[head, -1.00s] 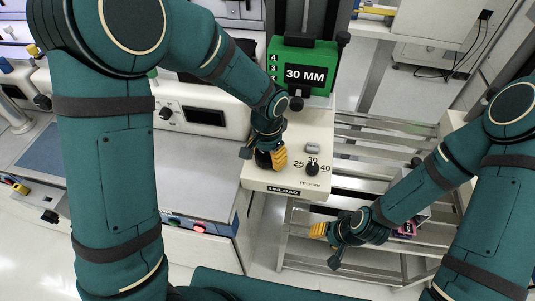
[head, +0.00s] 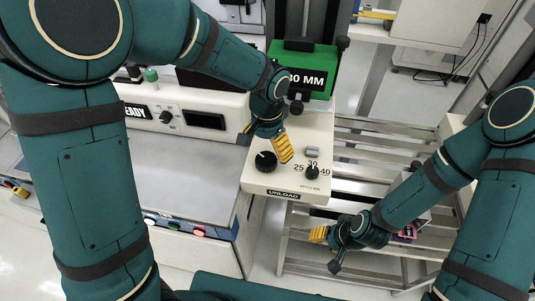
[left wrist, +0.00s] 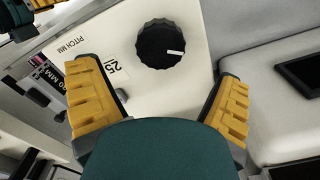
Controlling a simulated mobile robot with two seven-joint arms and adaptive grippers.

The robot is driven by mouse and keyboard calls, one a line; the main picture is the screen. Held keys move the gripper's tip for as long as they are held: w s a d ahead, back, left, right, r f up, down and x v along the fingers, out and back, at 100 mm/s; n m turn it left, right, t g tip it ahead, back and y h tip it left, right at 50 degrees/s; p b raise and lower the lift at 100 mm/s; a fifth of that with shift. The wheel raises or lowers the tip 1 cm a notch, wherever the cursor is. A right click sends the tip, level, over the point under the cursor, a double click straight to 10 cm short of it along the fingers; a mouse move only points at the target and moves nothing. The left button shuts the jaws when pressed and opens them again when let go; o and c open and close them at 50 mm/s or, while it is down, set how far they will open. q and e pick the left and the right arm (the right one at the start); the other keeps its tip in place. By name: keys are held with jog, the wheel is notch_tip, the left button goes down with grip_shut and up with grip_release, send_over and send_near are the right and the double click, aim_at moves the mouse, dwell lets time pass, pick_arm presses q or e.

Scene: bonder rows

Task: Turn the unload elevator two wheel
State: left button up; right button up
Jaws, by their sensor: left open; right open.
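The unload panel (head: 290,184) is a cream box with an UNLOAD label on its front. A round black ribbed wheel (head: 265,161) sits on its top at the left. In the left wrist view the wheel (left wrist: 160,43) shows whole, its white mark pointing right. My left gripper (head: 265,142) is open and empty, just behind the wheel and apart from it. In the left wrist view its yellow-padded fingers (left wrist: 165,85) are spread below the wheel. My right gripper (head: 326,247) is open and empty, low by the metal rack.
A smaller black pitch knob (head: 312,172) sits right of the wheel, by the numbers 25, 30 and 40. A green block (head: 305,60) labelled MM stands behind. A metal rack (head: 370,160) is at right. A machine with a READY display (head: 135,111) is at left.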

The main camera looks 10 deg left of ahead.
aim_at(268, 158)
pick_arm(q)
notch_tip(268, 158, up, 6)
jog(key=shift+r, duration=0.25)
dwell(0.5)
